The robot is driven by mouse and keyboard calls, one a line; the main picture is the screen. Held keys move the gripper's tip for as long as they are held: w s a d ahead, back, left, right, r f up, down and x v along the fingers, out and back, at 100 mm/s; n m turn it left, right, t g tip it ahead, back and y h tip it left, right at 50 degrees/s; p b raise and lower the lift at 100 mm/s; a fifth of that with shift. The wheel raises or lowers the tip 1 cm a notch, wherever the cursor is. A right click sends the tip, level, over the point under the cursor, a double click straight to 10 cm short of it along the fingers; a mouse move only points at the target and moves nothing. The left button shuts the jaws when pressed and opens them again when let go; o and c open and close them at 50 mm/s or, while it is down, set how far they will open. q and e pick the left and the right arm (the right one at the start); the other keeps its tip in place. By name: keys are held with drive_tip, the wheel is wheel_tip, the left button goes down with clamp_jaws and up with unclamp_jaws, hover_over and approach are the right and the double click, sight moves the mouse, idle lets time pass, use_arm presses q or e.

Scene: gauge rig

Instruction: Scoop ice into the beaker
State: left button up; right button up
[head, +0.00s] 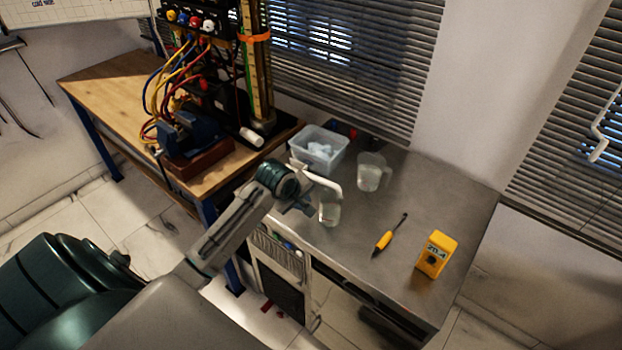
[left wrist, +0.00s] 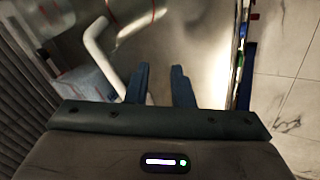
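A clear tub (head: 330,163) with pale ice (head: 320,149) in it stands at the back left of the metal bench; its corner shows in the left wrist view (left wrist: 88,80). A clear beaker (head: 329,214) stands in front of it, and a larger clear jug (head: 370,174) stands to the right. A white curved bar (head: 322,181), perhaps the scoop's handle, slants down from near the tub; it shows too in the left wrist view (left wrist: 97,48). My left gripper (head: 299,207) is above the bench's left edge, left of the beaker. Its fingers (left wrist: 160,82) are apart and empty.
A wooden table (head: 110,82) with a cabled rig (head: 195,75) and a blue vise (head: 190,133) stands at the left. The bench's right back is clear.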

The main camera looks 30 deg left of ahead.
sight(312, 176)
use_arm(q)
drive_tip(key=w+a+r+n, duration=0.4)
drive_tip(key=w+a, duration=0.1)
drive_tip(key=w, duration=0.2)
drive_tip(key=shift+n+t, duration=0.3)
drive_tip(key=shift+t, duration=0.1)
drive_tip(key=p+x, duration=0.1)
drive_tip(key=x, duration=0.4)
drive_tip(key=shift+w+d, duration=0.2)
drive_tip(key=shift+w+f+p, duration=0.35)
drive_tip(key=shift+f+p, duration=0.05)
drive_tip(key=shift+p, duration=0.2)
drive_tip(key=p+x, duration=0.1)
drive_tip(key=x, duration=0.2)
drive_tip(key=shift+w+f, duration=0.3)
drive_tip(key=shift+f, duration=0.15)
clamp_jaws()
use_arm(e)
drive_tip(key=r, duration=0.3)
drive_tip(key=shift+w+a, duration=0.15)
drive_tip(key=shift+a, duration=0.15)
